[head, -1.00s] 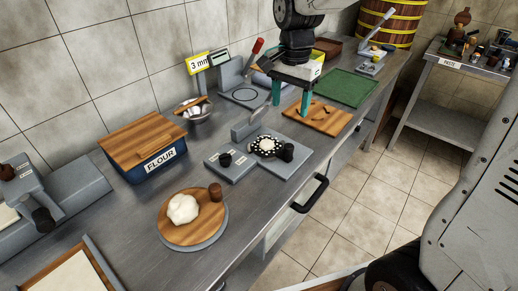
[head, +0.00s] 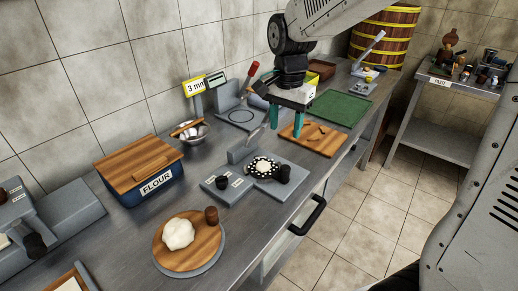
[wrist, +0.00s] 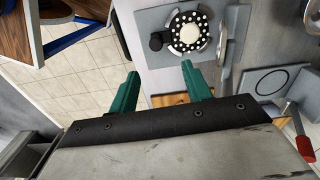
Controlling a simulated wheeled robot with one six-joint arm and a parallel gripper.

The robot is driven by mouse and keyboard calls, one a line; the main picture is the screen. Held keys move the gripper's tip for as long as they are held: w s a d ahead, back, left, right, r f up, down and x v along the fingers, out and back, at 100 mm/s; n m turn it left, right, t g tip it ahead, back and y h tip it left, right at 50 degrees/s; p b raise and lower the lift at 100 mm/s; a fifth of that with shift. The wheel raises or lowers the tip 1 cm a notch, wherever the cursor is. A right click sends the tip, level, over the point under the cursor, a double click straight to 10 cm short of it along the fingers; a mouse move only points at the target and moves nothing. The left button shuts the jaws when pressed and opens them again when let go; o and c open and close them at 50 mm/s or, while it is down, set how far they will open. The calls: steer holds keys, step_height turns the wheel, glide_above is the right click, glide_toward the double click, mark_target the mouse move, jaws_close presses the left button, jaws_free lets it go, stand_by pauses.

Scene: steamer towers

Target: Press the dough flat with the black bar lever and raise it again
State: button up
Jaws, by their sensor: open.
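My gripper (head: 285,119) is open and empty, its teal fingers pointing down above the worktop near a wooden board. The fingers also show in the wrist view (wrist: 158,74). A small white dough piece (head: 262,166) lies on a black, white-dotted disc (head: 249,172) on a grey base, left of my gripper. It also shows in the wrist view (wrist: 190,33). A grey press (head: 238,116) with a red-gripped lever (head: 253,69) stands behind. A larger dough lump (head: 178,233) sits on a round board at the front. I cannot tell which lever is the black bar.
A flour box (head: 143,180) with a wooden lid stands at the left. A metal bowl (head: 190,132) is near the wall. A wooden board (head: 325,143) and a green mat (head: 338,108) lie right of my gripper. A black handle (head: 308,216) sticks out at the front edge.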

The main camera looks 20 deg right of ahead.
steer(key=s+d+r+n, duration=0.2)
steer(key=s+n, duration=0.3)
steer(key=s, duration=0.6)
steer(key=s+d+r+n, duration=0.3)
steer(key=s+n, duration=0.2)
steer(key=s, duration=0.5)
steer(key=w+a+r+n, duration=0.1)
steer(key=w+r+n, duration=0.1)
steer(key=w, duration=0.7)
steer(key=w+a+r+n, duration=0.1)
steer(key=w+n, duration=0.3)
steer(key=w, duration=0.6)
steer(key=w+a+r+n, duration=0.1)
steer(key=w+r+n, duration=0.2)
steer(key=w, duration=0.6)
steer(key=shift+w+r+t+h, duration=0.4)
steer(key=shift+w+f, duration=0.1)
steer(key=shift+w, duration=0.1)
steer(key=f, duration=0.7)
steer(key=shift+w+d+f, duration=0.2)
steer(key=shift+f, duration=0.05)
